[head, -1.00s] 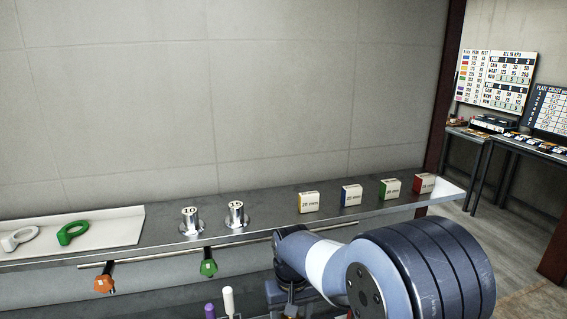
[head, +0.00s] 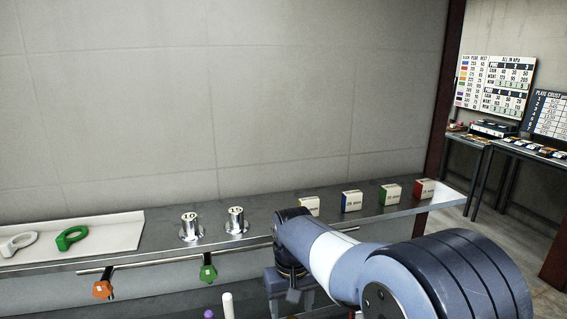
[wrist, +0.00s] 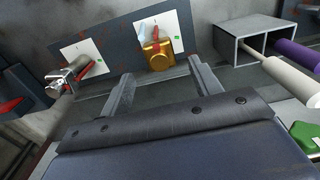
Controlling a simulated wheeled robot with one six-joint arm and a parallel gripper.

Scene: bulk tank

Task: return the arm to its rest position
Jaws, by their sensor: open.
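My gripper (wrist: 163,78) is open in the wrist view, its two grey fingers apart with nothing held between them. Beyond the fingertips a brass fitting (wrist: 155,58) with a red part sits in front of a white card on a dark panel. It appears apart from the fingers. In the head view my arm reaches in from the lower right in front of the metal shelf (head: 262,235), bent downward at its wrist. The fingertips are not clear there.
Orange (head: 102,290) and green (head: 208,273) knobs hang below. The wrist view shows a silver fitting (wrist: 78,72) and an open grey box (wrist: 245,40).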

